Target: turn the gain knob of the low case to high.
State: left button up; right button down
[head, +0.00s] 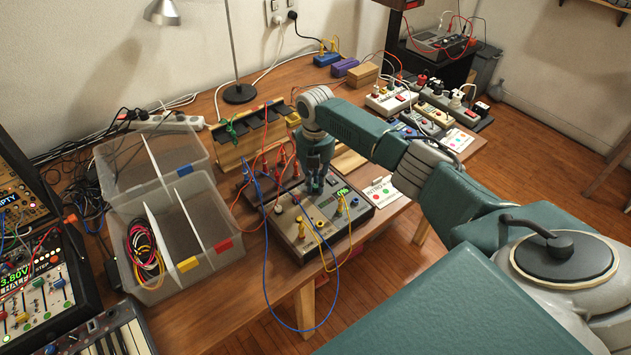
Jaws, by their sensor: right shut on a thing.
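A low grey case (326,232) with a small green-lit display (343,191) lies near the front edge of the wooden table. Several plugs and cables sit on its top. My right gripper (315,187) points straight down at the back part of this case, left of the display. It is shut on a knob there, and its fingers hide that knob, so its setting and label cannot be read. My left gripper is not in view.
Blue and yellow cables (266,262) loop from the case over the table's front edge. A clear divided bin (200,258) with coiled wires stands to the left. A darker case with red plugs (247,186) sits close behind. A white card (381,191) stands at the right.

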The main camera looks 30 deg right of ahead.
jog(key=m+p, duration=0.1)
jog(key=m, duration=0.2)
jog(key=shift+r+p, duration=0.15)
jog(key=shift+p, duration=0.25)
jog(key=m+p, duration=0.1)
jog(key=m, duration=0.2)
jog(key=shift+m+p, duration=0.3)
jog(key=shift+m, duration=0.1)
jog(key=m+p, duration=0.2)
jog(key=m, duration=0.4)
jog(key=shift+w, duration=0.1)
jog(key=m+p, duration=0.2)
jog(key=m, duration=0.4)
jog(key=shift+m, duration=0.4)
jog(key=m+p, duration=0.1)
jog(key=m, duration=0.5)
jog(key=shift+p, duration=0.3)
jog(key=c, duration=1.7)
grip_release()
jog(key=shift+o, duration=0.2)
